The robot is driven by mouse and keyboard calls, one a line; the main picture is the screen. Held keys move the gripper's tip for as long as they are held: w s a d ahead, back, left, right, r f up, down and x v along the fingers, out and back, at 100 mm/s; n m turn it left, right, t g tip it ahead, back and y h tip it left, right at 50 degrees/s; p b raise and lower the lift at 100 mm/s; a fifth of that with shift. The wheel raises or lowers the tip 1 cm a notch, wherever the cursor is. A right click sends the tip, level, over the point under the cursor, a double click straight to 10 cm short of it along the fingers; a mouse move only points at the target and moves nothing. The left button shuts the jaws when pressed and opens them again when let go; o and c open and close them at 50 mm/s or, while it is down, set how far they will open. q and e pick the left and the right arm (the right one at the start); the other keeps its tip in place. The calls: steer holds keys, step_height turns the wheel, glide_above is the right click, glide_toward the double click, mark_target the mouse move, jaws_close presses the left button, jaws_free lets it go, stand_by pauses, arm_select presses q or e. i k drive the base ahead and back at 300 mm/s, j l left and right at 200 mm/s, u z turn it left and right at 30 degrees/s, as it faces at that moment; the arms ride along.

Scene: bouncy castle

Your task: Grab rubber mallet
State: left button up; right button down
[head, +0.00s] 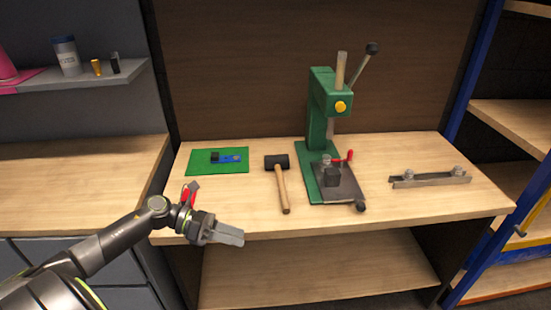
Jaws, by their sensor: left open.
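The rubber mallet (281,184) lies on the wooden workbench (395,212), left of the green press. Its black head (277,161) points to the back and its wooden handle points to the front edge. My left gripper (232,237) is at the bench's front edge, to the left of and nearer than the mallet handle. It is apart from the mallet and holds nothing that I can see. The gap between its fingers is hard to make out from this side. My right gripper is not in view.
A green arbor press (321,115) with a lever stands right of the mallet. A green mat (218,160) with a small blue item lies at the left. A metal bracket (431,178) lies at the right. A lower shelf (320,270) runs below the bench top.

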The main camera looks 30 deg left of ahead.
mark_target(277, 163)
steer(key=i+j, duration=1.05)
steer(key=j, duration=0.3)
